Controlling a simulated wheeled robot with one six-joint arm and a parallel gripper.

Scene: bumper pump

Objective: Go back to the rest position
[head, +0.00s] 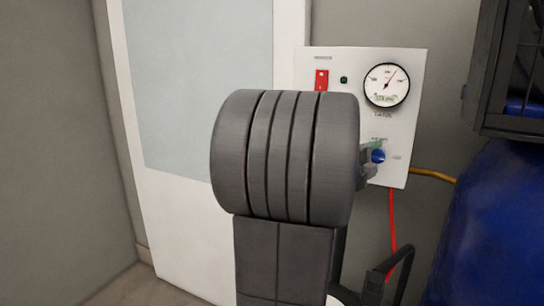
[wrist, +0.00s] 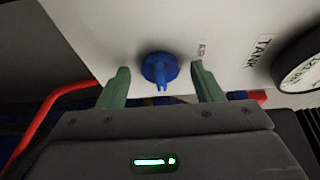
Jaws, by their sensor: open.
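My gripper (wrist: 160,89) is open in the wrist view, with its two green fingers on either side of a blue knob (wrist: 159,69) on a white panel. The knob sits between the fingertips, and a gap shows on both sides of it. My gripper (head: 370,158) is at the knob there, mostly hidden behind my dark arm.
The panel has a round gauge (head: 387,85) and a red switch (head: 321,80). A red hose (head: 392,220) and a yellow hose (head: 432,174) leave it. A blue tank (head: 495,225) and dark frame (head: 505,75) stand at right. A white door (head: 195,80) is left.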

